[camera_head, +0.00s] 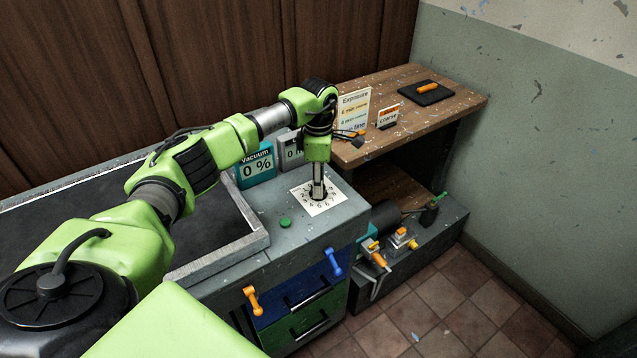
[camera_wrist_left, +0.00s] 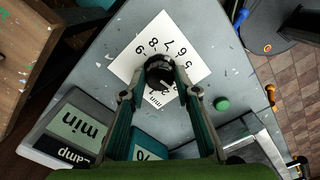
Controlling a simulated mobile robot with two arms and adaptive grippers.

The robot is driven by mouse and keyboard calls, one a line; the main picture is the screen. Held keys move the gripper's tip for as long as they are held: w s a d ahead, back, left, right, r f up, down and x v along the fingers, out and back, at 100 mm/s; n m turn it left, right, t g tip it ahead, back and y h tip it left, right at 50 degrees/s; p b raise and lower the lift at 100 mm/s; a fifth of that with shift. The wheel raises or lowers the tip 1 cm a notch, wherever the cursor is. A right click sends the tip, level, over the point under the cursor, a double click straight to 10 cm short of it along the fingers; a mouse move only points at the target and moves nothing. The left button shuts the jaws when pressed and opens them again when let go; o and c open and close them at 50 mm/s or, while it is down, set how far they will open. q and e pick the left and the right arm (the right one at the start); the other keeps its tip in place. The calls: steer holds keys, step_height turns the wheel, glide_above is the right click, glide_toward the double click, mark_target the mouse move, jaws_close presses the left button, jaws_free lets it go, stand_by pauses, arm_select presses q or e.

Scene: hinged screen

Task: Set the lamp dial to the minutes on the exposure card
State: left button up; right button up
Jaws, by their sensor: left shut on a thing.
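The lamp dial is a black knob (camera_wrist_left: 160,72) on a white number plate (camera_head: 325,205) on top of the grey cabinet. My left gripper (camera_head: 318,192) points down over it and is shut on the knob; the wrist view shows one finger on each side (camera_wrist_left: 160,92). The fingers partly hide the knob and plate. The exposure card (camera_head: 353,108) stands upright on the wooden shelf; it carries several coloured lines too small to read. The lamp display (camera_head: 291,150), partly behind my arm, shows a digit like 0; its "min" label (camera_wrist_left: 82,128) shows in the wrist view. My right gripper is out of view.
A vacuum display (camera_head: 256,165) reads 0 %. A green button (camera_head: 285,222) sits beside the dial plate. Orange (camera_head: 252,298) and blue (camera_head: 333,262) handles are on the cabinet front. An orange object (camera_head: 428,87) lies on a black pad, near a small sign (camera_head: 388,116).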

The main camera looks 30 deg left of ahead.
arm_select(q)
steer(key=n, duration=1.2)
steer(key=shift+n, duration=1.9)
steer(key=shift+w, duration=0.1)
steer(key=o, duration=1.1)
steer(key=shift+r, duration=0.15)
